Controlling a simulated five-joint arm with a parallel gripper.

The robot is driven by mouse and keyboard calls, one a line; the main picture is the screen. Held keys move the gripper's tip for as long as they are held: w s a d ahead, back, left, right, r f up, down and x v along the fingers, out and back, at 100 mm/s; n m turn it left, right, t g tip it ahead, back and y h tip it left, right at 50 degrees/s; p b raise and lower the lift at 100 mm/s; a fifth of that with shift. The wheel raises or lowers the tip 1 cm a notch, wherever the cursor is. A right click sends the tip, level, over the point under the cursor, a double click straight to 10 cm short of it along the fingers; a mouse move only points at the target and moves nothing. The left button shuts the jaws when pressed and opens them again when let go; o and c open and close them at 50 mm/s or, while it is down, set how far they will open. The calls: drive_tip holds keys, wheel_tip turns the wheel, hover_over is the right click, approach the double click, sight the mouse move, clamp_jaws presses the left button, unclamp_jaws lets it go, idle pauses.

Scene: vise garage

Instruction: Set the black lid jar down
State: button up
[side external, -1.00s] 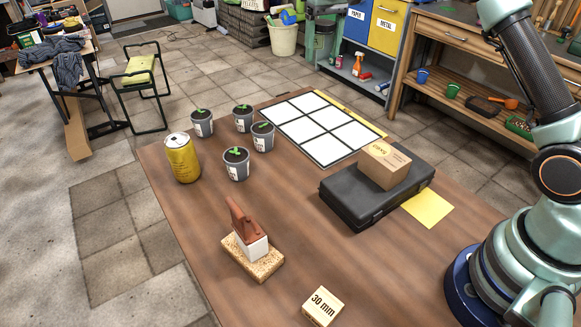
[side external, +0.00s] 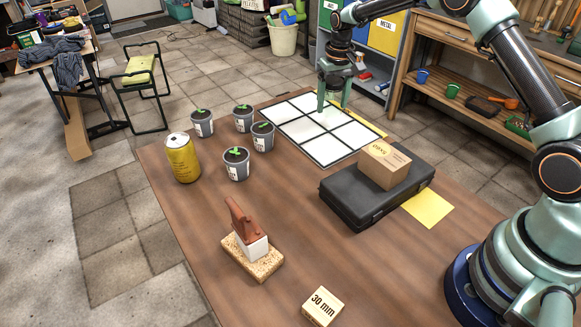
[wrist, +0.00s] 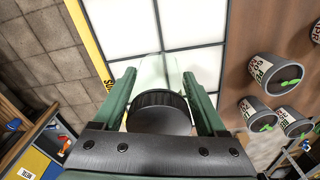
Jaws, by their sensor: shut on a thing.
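My gripper (side external: 333,98) points down over the far part of the white six-panel grid (side external: 325,145) on the table. In the wrist view its green fingers (wrist: 160,88) are closed on the sides of the black lid jar (wrist: 160,117). The round black lid faces the wrist camera, and clear glass shows beyond it against a white panel. In the side view the jar is mostly hidden between the fingers. I cannot tell whether its base touches the grid.
Several potted seedlings (side external: 236,164) and a yellow can (side external: 182,158) stand left of the grid. A black case (side external: 352,204) bearing a cardboard box (side external: 384,165) lies near the grid's right corner. A sanding block (side external: 252,258) and a 30 mm block (side external: 322,306) are nearer. Most panels are clear.

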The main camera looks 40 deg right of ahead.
sight(335, 83)
drive_tip(key=shift+f, duration=2.35)
drive_tip(key=shift+f, duration=0.25)
drive_tip(key=o, duration=1.5)
drive_tip(key=shift+c, duration=0.2)
drive_tip(key=r, duration=1.2)
drive_tip(key=shift+s+a+r, duration=0.15)
drive_tip(key=shift+s+r, duration=0.15)
drive_tip(key=shift+s, duration=0.05)
drive_tip(key=s+a+r+n+t, duration=0.15)
drive_tip(key=s+a+r, duration=0.25)
drive_tip(key=s+r, duration=0.75)
drive_tip(key=s+a+t, duration=0.1)
drive_tip(key=s, duration=0.6)
drive_tip(key=s+a+f+n+t, duration=0.1)
drive_tip(key=s+a+t, duration=0.1)
drive_tip(key=s, duration=0.4)
drive_tip(key=shift+s+a+f, duration=0.2)
drive_tip(key=shift+s+a, duration=0.1)
drive_tip(key=shift+s, duration=0.1)
drive_tip(key=shift+n+t, duration=0.25)
